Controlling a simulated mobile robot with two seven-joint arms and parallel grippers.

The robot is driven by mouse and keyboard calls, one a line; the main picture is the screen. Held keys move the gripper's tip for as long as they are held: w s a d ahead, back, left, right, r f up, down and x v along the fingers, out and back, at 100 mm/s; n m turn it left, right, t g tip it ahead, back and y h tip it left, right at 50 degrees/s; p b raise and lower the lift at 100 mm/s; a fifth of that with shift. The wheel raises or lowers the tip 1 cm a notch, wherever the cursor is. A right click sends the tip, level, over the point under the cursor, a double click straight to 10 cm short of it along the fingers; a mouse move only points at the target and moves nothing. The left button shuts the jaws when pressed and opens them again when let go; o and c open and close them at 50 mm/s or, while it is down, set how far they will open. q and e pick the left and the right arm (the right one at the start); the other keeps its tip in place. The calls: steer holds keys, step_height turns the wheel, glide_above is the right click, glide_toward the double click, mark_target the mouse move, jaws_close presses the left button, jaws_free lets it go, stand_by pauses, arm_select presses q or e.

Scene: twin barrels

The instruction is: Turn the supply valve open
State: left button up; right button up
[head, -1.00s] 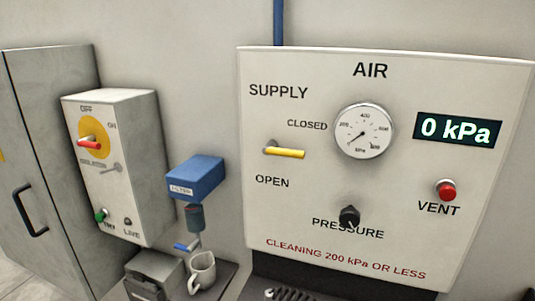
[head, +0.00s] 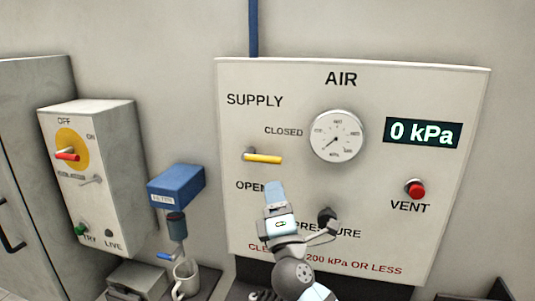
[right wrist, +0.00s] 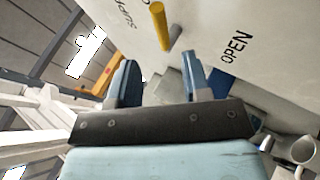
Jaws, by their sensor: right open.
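The supply valve has a yellow lever (head: 263,159) on the AIR panel (head: 360,190). The lever lies about level, pointing right, between the CLOSED label above and the OPEN label below. My right gripper (head: 275,188) is just below the lever in the head view, in front of the panel, covering part of the OPEN and PRESSURE lettering. In the right wrist view, my right gripper's two fingers (right wrist: 160,76) are spread and empty. The yellow lever (right wrist: 160,26) shows beyond their tips, apart from them. My left gripper is not in view.
The gauge (head: 337,136) reads low and the display (head: 423,133) shows 0 kPa. The black pressure knob (head: 327,217) is close to my right wrist. A red vent button (head: 415,188) is at right.

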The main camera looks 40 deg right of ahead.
mark_target(268, 157)
steer(key=p+x, duration=0.3)
steer(key=x, duration=0.6)
steer(key=shift+w+d+r, duration=0.1)
steer(key=shift+w+d, duration=0.1)
steer(key=shift+w, duration=0.2)
steer(key=shift+c, duration=0.2)
steer(key=c, duration=0.7)
jaws_close()
